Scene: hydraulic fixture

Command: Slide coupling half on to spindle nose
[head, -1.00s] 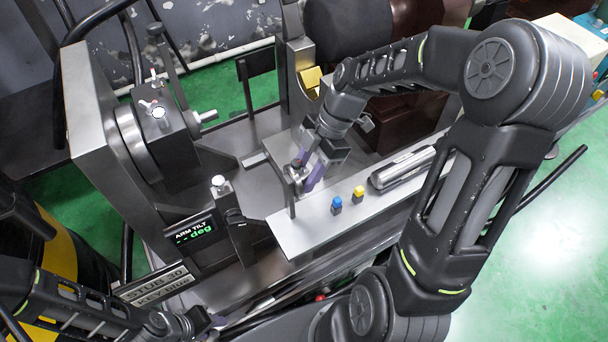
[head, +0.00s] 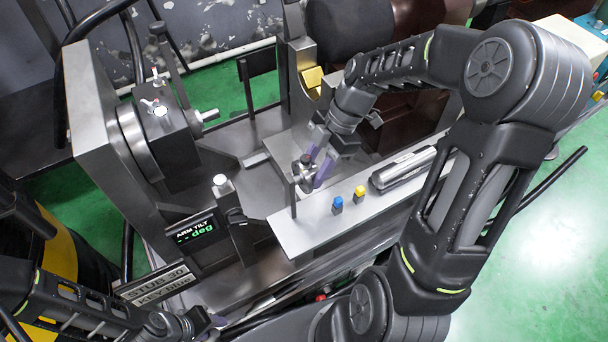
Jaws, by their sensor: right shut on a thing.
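The spindle nose (head: 207,116) is a short bright metal stub. It points right from the dark spindle head at the upper left. My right gripper (head: 318,172), with purple fingertips, is shut on a small round metal part, which looks like the coupling half (head: 302,175). It holds the part above the back edge of the tray, well right of and nearer than the spindle nose. The fingers partly hide the part. My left gripper (head: 208,322) is at the bottom left, low and far from the spindle; its fingertips are too small and blurred to read.
A tilt display (head: 193,232) and an upright post with a white knob (head: 221,182) stand left of the tray (head: 290,238). A blue plug (head: 337,205), a yellow plug (head: 359,192) and a grey cylinder (head: 403,169) are on the tray. A yellow V-block (head: 312,80) sits behind.

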